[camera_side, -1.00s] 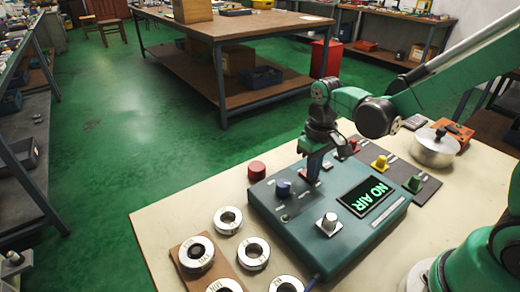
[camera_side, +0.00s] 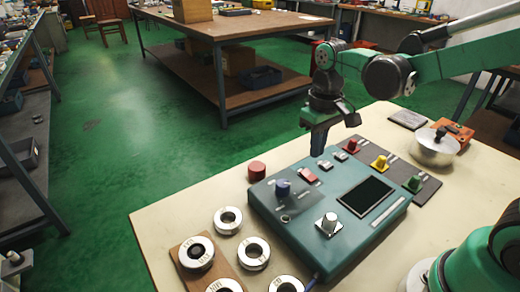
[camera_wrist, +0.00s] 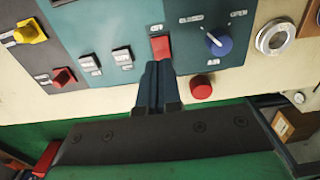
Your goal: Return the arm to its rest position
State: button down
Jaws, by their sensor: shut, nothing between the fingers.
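My gripper (camera_side: 318,152) is shut and empty, fingers pointing down, raised above the back edge of the teal control box (camera_side: 375,222). In the wrist view its closed fingers (camera_wrist: 158,68) show just below the red switch (camera_wrist: 160,47) in the picture. That red switch (camera_side: 307,175) also shows in the side view, clear of the fingers. The screen (camera_side: 366,196) on the box is dark. A blue knob (camera_side: 283,188) and a silver knob (camera_side: 329,223) stand on the box.
A red button (camera_side: 257,169) stands left of the box. Air above the table is free.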

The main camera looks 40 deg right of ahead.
jog(key=shift+r, duration=0.65)
jog(key=s+t, duration=0.1)
jog(key=t, duration=0.1)
jog(key=s+a+r+t, duration=0.1)
jog(key=s+t, duration=0.1)
jog(key=s+r+t, duration=0.1)
jog(key=t, duration=0.2)
jog(key=shift+s+a, duration=0.25)
jog(key=shift+s, duration=0.15)
